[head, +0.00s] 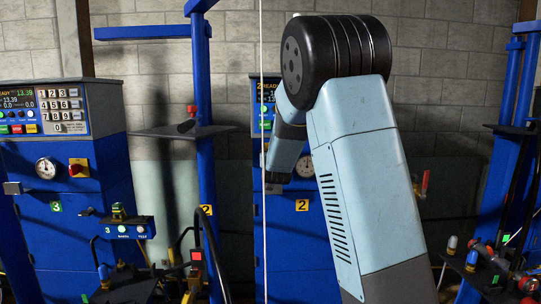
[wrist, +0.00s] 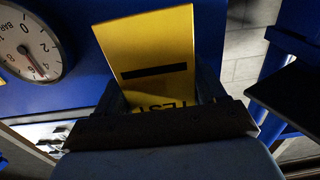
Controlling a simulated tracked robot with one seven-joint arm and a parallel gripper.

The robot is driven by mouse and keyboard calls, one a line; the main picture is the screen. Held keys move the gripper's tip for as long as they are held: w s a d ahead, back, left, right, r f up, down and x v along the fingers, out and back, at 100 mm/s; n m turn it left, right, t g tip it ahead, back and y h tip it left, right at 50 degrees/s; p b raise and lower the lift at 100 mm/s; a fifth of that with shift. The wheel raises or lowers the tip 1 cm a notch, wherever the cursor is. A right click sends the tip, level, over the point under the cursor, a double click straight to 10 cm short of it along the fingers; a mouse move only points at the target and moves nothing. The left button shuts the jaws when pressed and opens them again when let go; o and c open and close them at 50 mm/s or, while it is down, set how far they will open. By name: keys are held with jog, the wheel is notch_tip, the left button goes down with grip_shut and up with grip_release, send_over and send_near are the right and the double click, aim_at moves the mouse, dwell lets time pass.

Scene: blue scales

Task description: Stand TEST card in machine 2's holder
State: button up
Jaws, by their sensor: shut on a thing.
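The yellow TEST card (wrist: 150,50), with a black bar across it, is in my gripper (wrist: 163,95) in the wrist view. The gripper is shut on its lower part, where the word TEST is partly covered. The card stands out beyond the fingers, in front of a blue machine panel. Machine 2 (head: 262,125) is largely behind my arm in the head view; its yellow 2 label (head: 302,205) shows. I cannot make out its card holder. The card and fingertips are hidden in the head view.
A pressure gauge (wrist: 28,45) is at the left of the wrist view, and a dark plate (wrist: 290,95) at the right. In the head view, machine 3 (head: 75,185) stands left. A blue post (head: 206,110) with a shelf stands between. Hoses and fittings crowd the lower right.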

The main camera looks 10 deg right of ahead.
jog(key=shift+f, duration=3.1)
jog(key=shift+f, duration=0.9)
jog(key=o, duration=1.1)
jog(key=shift+a, duration=0.1)
jog(key=shift+s, duration=0.1)
jog(key=s+a, duration=0.1)
jog(key=s, duration=0.8)
jog(key=s+a, duration=0.1)
jog(key=s, duration=0.3)
jog(key=shift+s+a+f, duration=0.1)
jog(key=shift+s+a, duration=0.1)
jog(key=shift+a, duration=0.15)
